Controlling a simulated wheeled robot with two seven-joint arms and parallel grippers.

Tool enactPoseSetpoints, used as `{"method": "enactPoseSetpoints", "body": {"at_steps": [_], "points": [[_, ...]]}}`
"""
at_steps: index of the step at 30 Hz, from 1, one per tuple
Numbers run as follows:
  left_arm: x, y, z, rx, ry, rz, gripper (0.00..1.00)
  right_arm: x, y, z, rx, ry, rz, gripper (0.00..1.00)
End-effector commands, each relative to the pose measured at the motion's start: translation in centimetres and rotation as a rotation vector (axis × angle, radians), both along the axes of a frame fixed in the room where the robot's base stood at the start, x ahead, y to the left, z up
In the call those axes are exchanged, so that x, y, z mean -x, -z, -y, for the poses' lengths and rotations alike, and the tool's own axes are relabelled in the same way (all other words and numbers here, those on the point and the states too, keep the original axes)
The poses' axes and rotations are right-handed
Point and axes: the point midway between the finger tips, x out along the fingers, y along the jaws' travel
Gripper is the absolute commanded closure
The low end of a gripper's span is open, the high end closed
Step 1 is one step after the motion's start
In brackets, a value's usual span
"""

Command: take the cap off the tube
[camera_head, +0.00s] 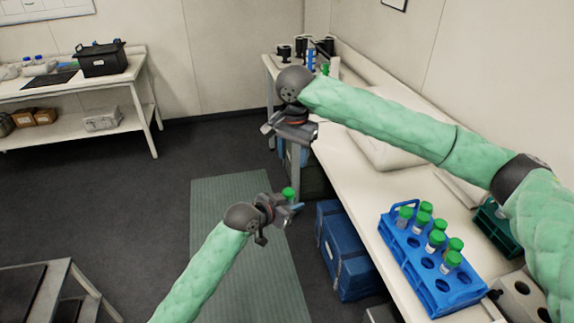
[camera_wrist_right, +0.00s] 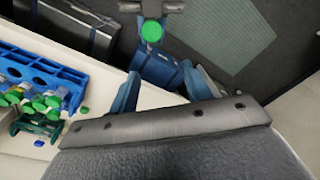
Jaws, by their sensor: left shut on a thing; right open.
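My left gripper (camera_head: 293,207) is shut on a tube with a green cap (camera_head: 288,192). It holds the tube out over the floor with the cap on top; most of the tube body is hidden by the fingers. In the right wrist view, the green cap (camera_wrist_right: 152,31) shows nearly from above, with the left gripper (camera_wrist_right: 151,10) behind it. My right gripper (camera_head: 287,131) is open and empty, above and beyond the cap in the head view. In the right wrist view its fingers (camera_wrist_right: 163,88) are spread, and the cap lies beyond them, apart from them.
A blue rack (camera_head: 403,249) with several green-capped tubes stands on the right bench (camera_head: 357,207), under my right arm. A blue crate (camera_head: 346,252) stands on the floor beside the bench. A table (camera_head: 137,72) with a black case stands at the back left.

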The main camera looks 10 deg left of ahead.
Motion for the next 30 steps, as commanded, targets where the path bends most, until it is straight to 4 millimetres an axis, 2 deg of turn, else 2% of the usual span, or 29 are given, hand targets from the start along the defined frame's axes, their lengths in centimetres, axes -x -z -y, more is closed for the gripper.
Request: {"method": "enactPoseSetpoints", "body": {"at_steps": [3,8,11,24,30], "points": [[0.0,0.0,0.0,0.0,0.0,0.0,1.0,1.4,1.3,-0.8,0.018,-0.001,-0.04,0.52],[0.0,0.0,0.0,0.0,0.0,0.0,1.0,2.3,2.3,-1.2,0.029,-0.001,-0.066,0.52],[0.0,0.0,0.0,0.0,0.0,0.0,1.0,2.4,3.1,-1.2,0.03,0.0,-0.07,0.52],[0.0,0.0,0.0,0.0,0.0,0.0,1.0,2.4,8.7,-1.3,0.028,0.0,-0.068,0.52],[0.0,0.0,0.0,0.0,0.0,0.0,1.0,2.4,9.9,-1.3,0.028,0.0,-0.067,0.52]]}}
